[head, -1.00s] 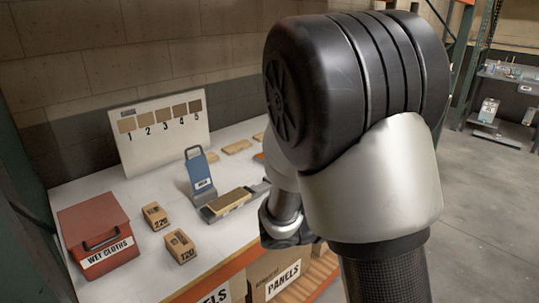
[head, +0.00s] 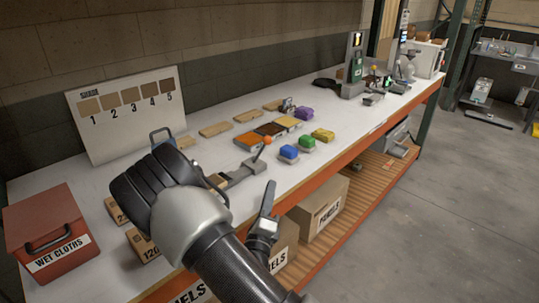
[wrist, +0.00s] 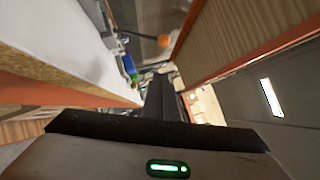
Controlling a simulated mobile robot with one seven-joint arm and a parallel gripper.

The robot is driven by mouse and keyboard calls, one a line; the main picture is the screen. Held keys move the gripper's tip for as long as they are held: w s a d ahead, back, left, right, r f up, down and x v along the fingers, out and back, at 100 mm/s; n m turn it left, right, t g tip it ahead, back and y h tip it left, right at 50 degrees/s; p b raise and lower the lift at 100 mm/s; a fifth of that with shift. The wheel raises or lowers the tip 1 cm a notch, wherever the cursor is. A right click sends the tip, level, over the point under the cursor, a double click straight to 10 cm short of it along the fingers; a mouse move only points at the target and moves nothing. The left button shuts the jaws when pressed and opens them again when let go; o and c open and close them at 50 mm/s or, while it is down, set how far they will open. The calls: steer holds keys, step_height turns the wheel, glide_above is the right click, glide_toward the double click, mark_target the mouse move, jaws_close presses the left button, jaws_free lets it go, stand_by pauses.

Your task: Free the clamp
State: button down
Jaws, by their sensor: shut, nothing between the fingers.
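The clamp (head: 244,172) is a grey metal fixture near the bench's front edge, in the head view. Its thin dark lever rises to an orange ball knob (head: 267,140). A wooden panel piece at its left end is mostly hidden behind my arm. My gripper (head: 270,187) is shut and empty, just in front of the bench edge, below and apart from the knob. In the wrist view my shut fingers (wrist: 160,90) point ahead, and the orange knob (wrist: 164,40) lies beyond their tips.
A red wet cloths box (head: 45,240) and sanding blocks stand at left, partly behind my arm. Stained panels (head: 270,129) and blue, green and yellow blocks (head: 289,153) lie beyond the clamp. The floor at right is clear.

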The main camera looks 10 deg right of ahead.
mark_target(261, 150)
steer(key=a+r+x, duration=0.1)
steer(key=a+x, duration=0.1)
steer(key=x, duration=1.1)
steer(key=shift+w+a, duration=0.2)
steer(key=shift+w, duration=0.1)
steer(key=shift+a+r, duration=0.1)
steer(key=shift+a, duration=0.05)
